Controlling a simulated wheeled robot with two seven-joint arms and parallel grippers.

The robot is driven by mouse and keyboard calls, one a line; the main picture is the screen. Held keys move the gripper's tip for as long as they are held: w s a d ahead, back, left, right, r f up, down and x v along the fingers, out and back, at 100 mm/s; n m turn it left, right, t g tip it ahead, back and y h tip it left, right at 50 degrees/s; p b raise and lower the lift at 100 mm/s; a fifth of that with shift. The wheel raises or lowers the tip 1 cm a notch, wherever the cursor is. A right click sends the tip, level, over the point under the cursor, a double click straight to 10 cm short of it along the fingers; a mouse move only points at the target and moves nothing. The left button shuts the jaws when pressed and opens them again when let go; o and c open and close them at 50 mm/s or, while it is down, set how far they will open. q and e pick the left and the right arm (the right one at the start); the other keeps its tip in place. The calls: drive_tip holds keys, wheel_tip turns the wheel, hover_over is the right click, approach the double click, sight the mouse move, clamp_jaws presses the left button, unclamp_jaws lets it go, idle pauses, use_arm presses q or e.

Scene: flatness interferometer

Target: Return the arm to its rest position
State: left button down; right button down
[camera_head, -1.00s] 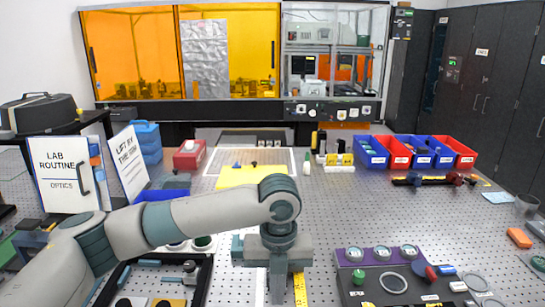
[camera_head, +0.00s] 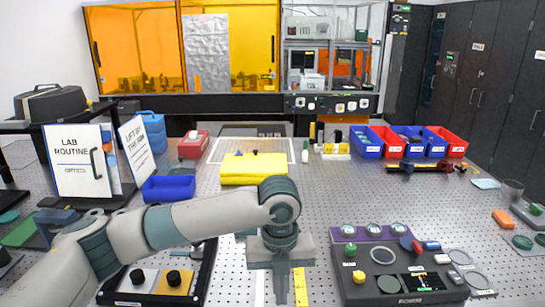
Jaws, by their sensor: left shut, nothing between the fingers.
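My left arm (camera_head: 205,220) comes in from the lower left and reaches to the middle of the bench. Its forearm is grey with teal joints. My left gripper (camera_head: 282,290) points down at the bottom centre, with its fingers together and nothing between them. It hangs over the perforated bench, between a white strip and a yellow ruler (camera_head: 300,287). The bottom edge of the picture crops the view near the fingertips, and I cannot tell their height above the bench. My right gripper is not in view.
A dark control box (camera_head: 400,285) with knobs stands close right of the gripper. A black tray (camera_head: 205,285) lies left, partly under my arm. A yellow folded pad (camera_head: 253,168) and an empty blue bin (camera_head: 168,188) lie behind. Blue and red bins (camera_head: 445,142) stand back right.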

use_arm(q)
drive_tip(key=s+d+f+n+t+h, duration=0.1)
drive_tip(key=s+d+f+n+h, duration=0.15)
drive_tip(key=s+f+n, duration=0.4)
drive_tip(key=s+d+f+n+t+h, duration=0.1)
drive_tip(key=s+f+n+h, duration=0.25)
drive_tip(key=f+n, duration=0.5)
drive_tip(key=s+a+f+n+t+y, duration=0.1)
drive_tip(key=s+a+f+n+y, duration=0.1)
drive_tip(key=s+a+f+n, duration=0.5)
drive_tip(key=s+a+f+n+y, duration=0.15)
drive_tip(key=s+a+n, duration=0.35)
drive_tip(key=a, duration=0.7)
drive_tip(key=s+a+f+n+t+y, duration=0.1)
drive_tip(key=s+a+f+n+y, duration=0.2)
drive_tip(key=s+a+n, duration=0.5)
wheel_tip(320, 180, down, 28)
drive_tip(key=m+g, duration=0.2)
drive_tip(key=s+a+f, duration=0.2)
drive_tip(key=s+f, duration=0.6)
drive_tip(key=f, duration=0.1)
drive_tip(key=s+a+f+g, duration=0.1)
drive_tip(key=s+a+f, duration=0.1)
drive_tip(key=s+f, duration=0.7)
drive_tip(key=shift+s, duration=0.25)
